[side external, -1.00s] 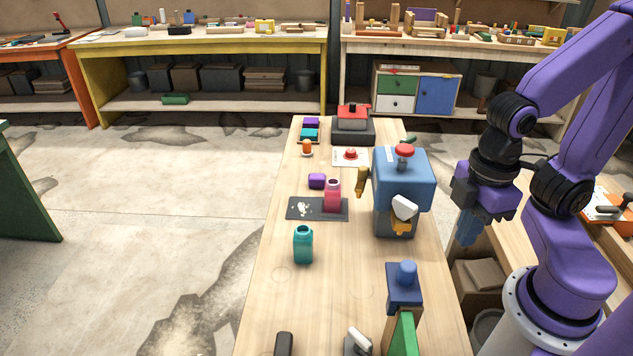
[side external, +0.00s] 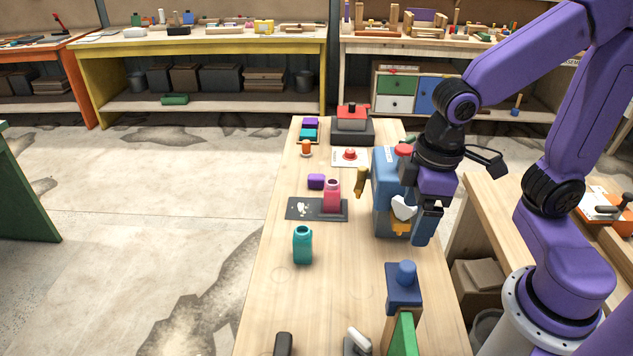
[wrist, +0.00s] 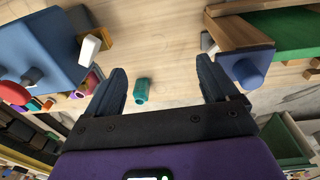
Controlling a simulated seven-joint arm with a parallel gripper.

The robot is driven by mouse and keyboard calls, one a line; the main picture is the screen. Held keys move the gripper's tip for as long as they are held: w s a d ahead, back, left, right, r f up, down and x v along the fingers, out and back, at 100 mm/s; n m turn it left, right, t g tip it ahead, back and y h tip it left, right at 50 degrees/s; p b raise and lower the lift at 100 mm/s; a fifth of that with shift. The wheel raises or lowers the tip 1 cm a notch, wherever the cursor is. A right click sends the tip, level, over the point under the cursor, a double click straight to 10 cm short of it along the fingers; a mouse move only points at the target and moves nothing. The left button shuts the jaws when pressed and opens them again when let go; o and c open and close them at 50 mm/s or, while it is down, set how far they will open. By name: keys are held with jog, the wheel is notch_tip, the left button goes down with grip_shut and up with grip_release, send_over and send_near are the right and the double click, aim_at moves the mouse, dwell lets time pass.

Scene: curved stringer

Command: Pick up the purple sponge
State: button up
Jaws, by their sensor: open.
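A small purple block (side external: 316,181), which looks like the purple sponge, lies on the wooden bench just behind the pink bottle (side external: 332,195). A second purple block (side external: 311,122) lies beside a teal one at the far end of the bench; I cannot tell for sure which is the sponge. My gripper (side external: 424,236) is to the right of both, in front of the blue machine (side external: 385,170). In the wrist view my gripper (wrist: 162,67) has its fingers wide apart with nothing held. I cannot clearly make out the sponge there.
A teal bottle (side external: 303,244) stands on the bench and also shows in the wrist view (wrist: 141,90). A dark mat (side external: 300,210) lies under the pink bottle. A blue-topped wooden piece (side external: 404,285) stands near the front. The bench's left middle is mostly clear.

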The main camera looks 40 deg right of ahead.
jog(key=w+a+m+t, duration=0.15)
jog(key=w+m, duration=0.35)
jog(key=w, duration=0.6)
jog(key=m+h, duration=0.3)
jog(key=m, duration=1)
send_over(316, 176)
jog(key=s+a, duration=0.4)
jog(key=s, duration=0.1)
notch_tip(316, 176, down, 6)
jog(key=shift+t, duration=0.35)
jog(key=x, duration=1.7)
jog(key=shift+w+f, duration=0.2)
jog(key=shift+f, duration=0.1)
jog(key=shift+c, duration=0.3)
jog(key=c, duration=1)
